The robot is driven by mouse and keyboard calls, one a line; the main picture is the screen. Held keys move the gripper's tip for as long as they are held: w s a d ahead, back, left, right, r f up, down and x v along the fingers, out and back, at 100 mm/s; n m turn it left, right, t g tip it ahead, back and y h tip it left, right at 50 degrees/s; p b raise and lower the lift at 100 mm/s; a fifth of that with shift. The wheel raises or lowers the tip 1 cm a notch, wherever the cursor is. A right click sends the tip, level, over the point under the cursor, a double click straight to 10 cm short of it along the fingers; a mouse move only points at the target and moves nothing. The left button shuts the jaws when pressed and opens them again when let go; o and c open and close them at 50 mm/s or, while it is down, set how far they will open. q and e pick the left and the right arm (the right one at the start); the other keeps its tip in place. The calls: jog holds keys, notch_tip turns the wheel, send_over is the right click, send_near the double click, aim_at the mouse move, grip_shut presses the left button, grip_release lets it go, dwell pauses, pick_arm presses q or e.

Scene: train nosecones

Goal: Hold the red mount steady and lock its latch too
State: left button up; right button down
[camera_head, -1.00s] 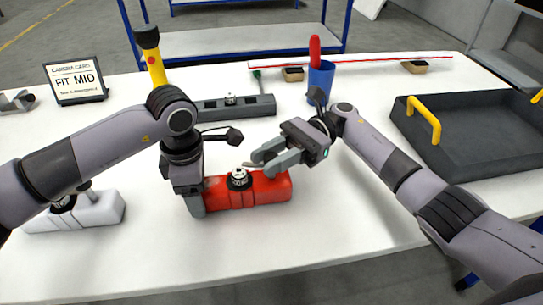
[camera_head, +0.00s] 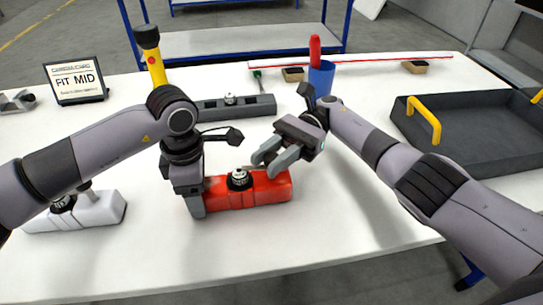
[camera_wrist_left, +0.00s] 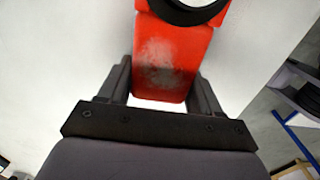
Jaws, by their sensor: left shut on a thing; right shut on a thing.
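The red mount (camera_head: 270,190) lies on the white table with a dark round fitting (camera_head: 239,180) on top. My left gripper (camera_head: 196,205) is shut on the mount's left end; in the left wrist view the red mount (camera_wrist_left: 165,60) sits between the two fingers of the left gripper (camera_wrist_left: 162,88). My right gripper (camera_head: 262,166) comes from the upper right and is shut at the latch beside the fitting, over the mount's right half. The latch is small and mostly hidden by the fingers, so its position cannot be told.
A white mount (camera_head: 95,211) stands at the left and a grey one (camera_head: 255,106) behind. A blue cup (camera_head: 321,78), a yellow torch (camera_head: 154,66) and a FIT MID sign (camera_head: 76,80) stand at the back. A dark tray (camera_head: 470,140) is at the right. The front table is clear.

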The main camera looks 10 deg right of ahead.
jog(key=shift+a+r, duration=0.1)
jog(key=shift+r, duration=0.05)
jog(key=c, duration=0.9)
grip_release()
jog(key=shift+f+m+t+y, duration=0.2)
jog(key=shift+m+t+y, duration=0.1)
jog(key=shift+m+t+y, duration=0.5)
jog(key=shift+m+t, duration=0.2)
jog(key=shift+t, duration=0.3)
